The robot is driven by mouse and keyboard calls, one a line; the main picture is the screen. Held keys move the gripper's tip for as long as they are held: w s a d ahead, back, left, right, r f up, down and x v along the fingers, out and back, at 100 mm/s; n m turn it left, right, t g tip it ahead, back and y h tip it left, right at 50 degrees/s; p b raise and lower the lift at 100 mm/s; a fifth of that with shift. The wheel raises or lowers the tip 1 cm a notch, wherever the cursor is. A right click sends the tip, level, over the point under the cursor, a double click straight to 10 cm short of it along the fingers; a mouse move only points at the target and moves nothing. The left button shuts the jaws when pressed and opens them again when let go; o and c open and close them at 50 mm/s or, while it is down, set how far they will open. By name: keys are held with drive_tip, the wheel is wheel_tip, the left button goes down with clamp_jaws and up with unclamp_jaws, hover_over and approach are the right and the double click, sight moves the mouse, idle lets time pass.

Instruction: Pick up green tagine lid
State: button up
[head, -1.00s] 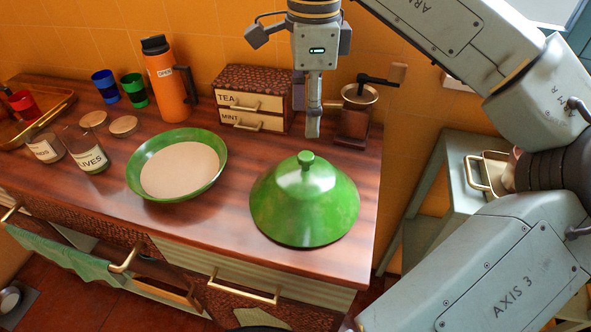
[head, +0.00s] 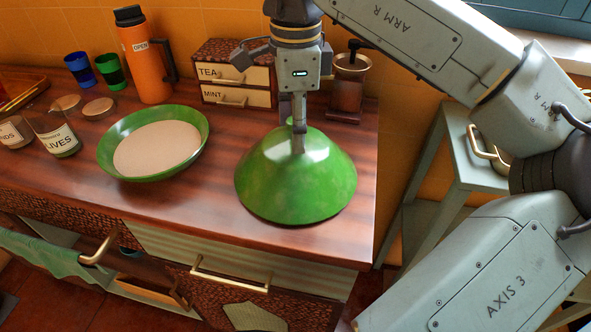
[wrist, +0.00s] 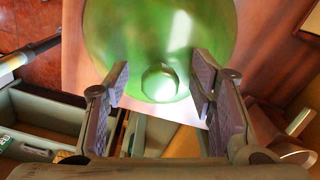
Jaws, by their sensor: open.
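The green tagine lid (head: 296,182) is a glossy cone resting on the wooden counter, near its right end. Its knob (wrist: 160,82) shows between my gripper's fingers in the wrist view. My gripper (head: 298,140) points down over the top of the lid in the head view, with the fingers partly covering the knob. The gripper (wrist: 160,95) is open, with one finger on each side of the knob and a gap to it on both sides.
A green tagine base (head: 112,168) stands left of the lid. Behind are a spice box (head: 232,75), a coffee grinder (head: 346,90) and an orange flask (head: 143,60). Glass jars (head: 58,138) stand at the left. Drawers below the counter's front edge are open.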

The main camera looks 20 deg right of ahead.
drive_tip(key=shift+c, duration=0.5)
clamp_jaws()
idle(0.7)
